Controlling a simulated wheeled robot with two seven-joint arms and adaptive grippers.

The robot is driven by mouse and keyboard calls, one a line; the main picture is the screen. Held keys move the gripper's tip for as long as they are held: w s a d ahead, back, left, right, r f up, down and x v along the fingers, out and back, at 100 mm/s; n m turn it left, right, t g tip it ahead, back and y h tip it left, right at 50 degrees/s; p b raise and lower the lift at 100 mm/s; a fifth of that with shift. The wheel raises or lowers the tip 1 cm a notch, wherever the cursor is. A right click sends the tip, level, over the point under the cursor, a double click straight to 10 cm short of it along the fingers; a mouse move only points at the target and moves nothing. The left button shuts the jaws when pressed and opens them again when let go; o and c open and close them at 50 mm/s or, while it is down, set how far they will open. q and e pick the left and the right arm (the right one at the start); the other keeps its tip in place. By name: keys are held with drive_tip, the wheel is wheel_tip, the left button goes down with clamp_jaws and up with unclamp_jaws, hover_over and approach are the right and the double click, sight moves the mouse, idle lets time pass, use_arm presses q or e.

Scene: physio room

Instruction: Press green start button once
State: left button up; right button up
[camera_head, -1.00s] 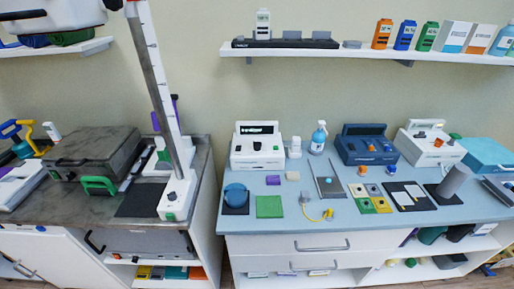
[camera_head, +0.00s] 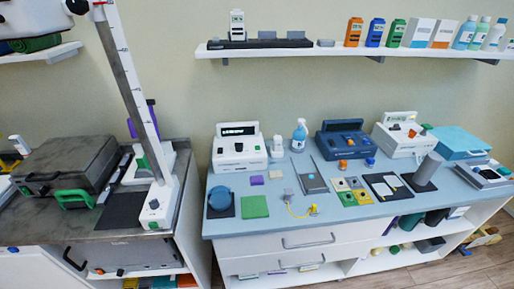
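No button can be picked out for certain as the green start button at this size. A white device (camera_head: 232,155) with a dark display stands on the blue-grey counter and has small dark controls on its front. A small green spot (camera_head: 153,225) shows on the white base (camera_head: 157,209) of the tall measuring column at the left, below a dark knob. A blue device (camera_head: 333,146) and a second white device (camera_head: 391,139) stand further right, with orange or red knobs. Neither of my grippers is in view.
A blue round item, a green square (camera_head: 255,207), a yellow connector and several small pads lie on the counter (camera_head: 290,228). A grey case (camera_head: 72,166) lies on the left bench. A shelf (camera_head: 300,50) with bottles and boxes runs above. Floor shows at lower right.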

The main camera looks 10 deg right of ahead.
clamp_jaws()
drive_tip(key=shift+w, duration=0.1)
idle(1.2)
